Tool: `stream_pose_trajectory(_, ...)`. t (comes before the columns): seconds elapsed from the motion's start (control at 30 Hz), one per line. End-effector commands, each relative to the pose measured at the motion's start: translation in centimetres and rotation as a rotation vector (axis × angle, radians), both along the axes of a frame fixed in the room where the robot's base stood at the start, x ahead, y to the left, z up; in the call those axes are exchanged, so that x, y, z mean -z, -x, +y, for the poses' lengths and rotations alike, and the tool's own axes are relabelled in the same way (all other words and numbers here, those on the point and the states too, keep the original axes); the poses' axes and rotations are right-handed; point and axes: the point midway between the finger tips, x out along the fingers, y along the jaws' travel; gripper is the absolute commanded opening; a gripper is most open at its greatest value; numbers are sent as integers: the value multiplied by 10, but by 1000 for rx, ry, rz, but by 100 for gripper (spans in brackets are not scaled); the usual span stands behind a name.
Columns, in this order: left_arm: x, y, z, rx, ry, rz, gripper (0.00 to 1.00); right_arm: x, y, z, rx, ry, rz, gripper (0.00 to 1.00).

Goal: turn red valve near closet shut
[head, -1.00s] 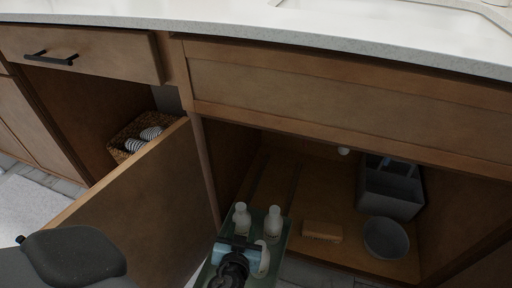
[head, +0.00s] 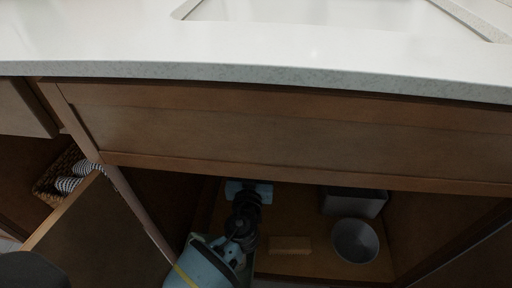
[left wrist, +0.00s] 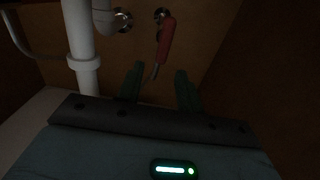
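The red valve handle (left wrist: 166,42) shows in the left wrist view, below a round metal fitting on the cabinet's back wall. It hangs down, slightly tilted, and its lower, greyish end comes between my left gripper's fingertips in the picture. My left gripper (left wrist: 159,75) is open, with a gap on both sides of the handle. I cannot tell whether it touches the handle. In the head view my left gripper's pale blue body (head: 249,188) is inside the open cabinet under the counter. Its fingers and the valve are hidden there. My right gripper is not in view.
A white drain pipe (left wrist: 81,45) stands left of the valve. A grey bowl (head: 356,240), a grey bin (head: 354,202) and a tan block (head: 290,245) are on the cabinet floor. The open cabinet door (head: 98,240) stands left of my arm. The white counter (head: 250,50) overhangs.

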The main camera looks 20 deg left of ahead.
Motion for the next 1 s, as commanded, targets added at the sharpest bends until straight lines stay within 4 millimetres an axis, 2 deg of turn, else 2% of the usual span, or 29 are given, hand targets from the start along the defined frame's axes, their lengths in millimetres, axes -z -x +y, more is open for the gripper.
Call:
stream_pose_trajectory(0.1, 0, -20, 6, -2, 0, -1, 36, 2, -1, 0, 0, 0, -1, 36)
stream_pose_trajectory(0.3, 0, -44, 13, -1, -1, -1, 36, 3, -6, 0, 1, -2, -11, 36)
stream_pose_trajectory(0.47, 0, -53, 16, -1, 0, 0, 36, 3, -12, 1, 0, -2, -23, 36)
stream_pose_trajectory(0.73, 0, -54, 16, -1, 0, 1, 36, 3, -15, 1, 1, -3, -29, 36)
stream_pose_trajectory(0.77, 0, -54, 16, -1, 0, 1, 35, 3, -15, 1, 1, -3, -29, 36)
stream_pose_trajectory(1.0, 0, -54, 16, -1, 0, 1, 4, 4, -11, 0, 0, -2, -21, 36)
